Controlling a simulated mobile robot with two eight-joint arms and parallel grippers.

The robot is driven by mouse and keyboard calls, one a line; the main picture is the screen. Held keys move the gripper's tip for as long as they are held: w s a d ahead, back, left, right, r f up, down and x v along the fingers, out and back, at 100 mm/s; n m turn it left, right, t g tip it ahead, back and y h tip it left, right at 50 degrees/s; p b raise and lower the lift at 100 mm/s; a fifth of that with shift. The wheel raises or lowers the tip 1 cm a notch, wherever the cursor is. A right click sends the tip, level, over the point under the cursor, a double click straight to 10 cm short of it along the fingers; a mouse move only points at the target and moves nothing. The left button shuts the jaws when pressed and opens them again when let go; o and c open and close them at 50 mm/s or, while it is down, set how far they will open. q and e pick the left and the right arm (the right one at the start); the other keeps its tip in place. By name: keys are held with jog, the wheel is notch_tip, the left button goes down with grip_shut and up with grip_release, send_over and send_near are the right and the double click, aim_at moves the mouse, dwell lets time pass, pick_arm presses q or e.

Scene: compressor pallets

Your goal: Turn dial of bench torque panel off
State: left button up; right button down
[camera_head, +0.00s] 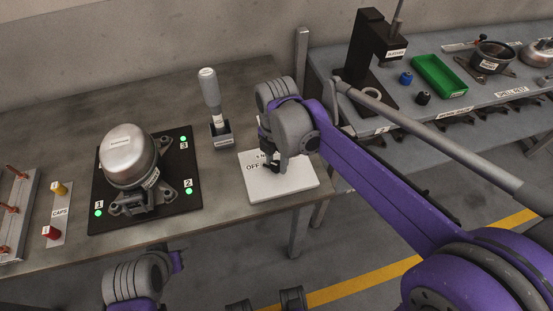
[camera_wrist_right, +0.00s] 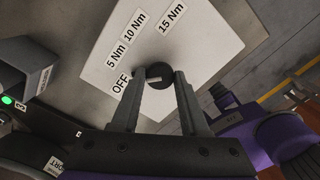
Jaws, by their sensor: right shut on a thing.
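The bench torque panel (camera_head: 290,185) is a white plate near the front right edge of the brown bench. In the right wrist view, the panel (camera_wrist_right: 215,55) carries labels OFF, 5 Nm, 10 Nm and 15 Nm around a black round dial (camera_wrist_right: 158,74). My right gripper (camera_wrist_right: 160,78) is shut on the dial, one finger on each side. A pale mark on the dial lies toward the OFF label (camera_wrist_right: 121,83). In the head view, my right gripper (camera_head: 270,164) hides most of the dial. My left gripper does not show; only part of that arm is at the bottom.
A grey-handled tool (camera_head: 210,90) stands in a holder (camera_head: 222,138) close left of the panel. A grey shelf (camera_head: 430,115) with a green bin (camera_head: 440,76) is at right.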

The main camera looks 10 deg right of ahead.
aim_at(277, 165)
jog(key=shift+n, duration=1)
jog(key=shift+c, duration=2.1)
grip_release()
notch_tip(277, 165, up, 11)
jog(key=p, duration=0.1)
jog(key=shift+f, duration=0.1)
